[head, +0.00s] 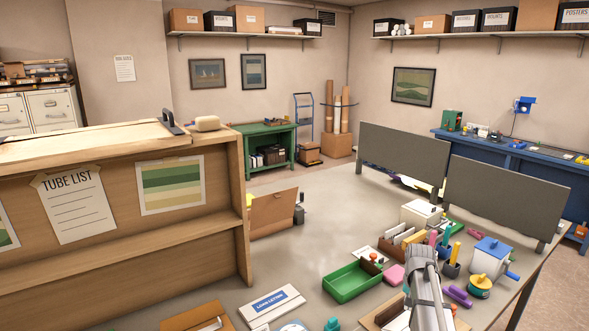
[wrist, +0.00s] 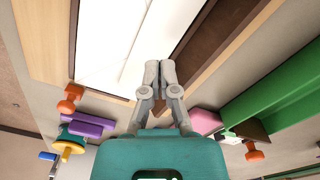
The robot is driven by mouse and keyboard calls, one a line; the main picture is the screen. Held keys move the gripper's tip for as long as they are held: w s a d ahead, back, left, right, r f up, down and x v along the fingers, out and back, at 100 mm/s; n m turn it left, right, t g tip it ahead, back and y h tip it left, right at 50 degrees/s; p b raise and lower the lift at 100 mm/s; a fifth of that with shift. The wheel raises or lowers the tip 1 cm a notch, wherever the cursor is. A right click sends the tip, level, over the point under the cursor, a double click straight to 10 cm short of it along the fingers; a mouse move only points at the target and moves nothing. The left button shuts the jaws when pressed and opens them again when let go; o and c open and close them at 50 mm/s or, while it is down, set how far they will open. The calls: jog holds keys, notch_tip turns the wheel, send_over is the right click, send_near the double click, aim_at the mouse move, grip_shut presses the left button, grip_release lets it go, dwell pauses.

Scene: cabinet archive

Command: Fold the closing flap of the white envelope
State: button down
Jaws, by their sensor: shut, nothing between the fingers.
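The white envelope (wrist: 112,38) lies at the top of the wrist view, on a light wooden board (wrist: 42,38). Thin lines cross its white face; I cannot tell which is the edge of its closing flap. My gripper (wrist: 160,65) is shut and empty, with its fingertips together over the near right part of the envelope. I cannot tell whether they touch it. In the head view my arm hides most of the board and envelope, at the bottom right.
A green tray (head: 355,282) lies left of my arm, with a pink block (head: 393,275) between. A purple stapler-like thing (head: 457,296) and a yellow-topped pot (head: 480,286) stand to the right. Pen holders and a card box (head: 402,246) stand behind.

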jog(key=shift+r+p, duration=1.85)
jog(key=shift+r, duration=0.3)
jog(key=shift+f, duration=0.2)
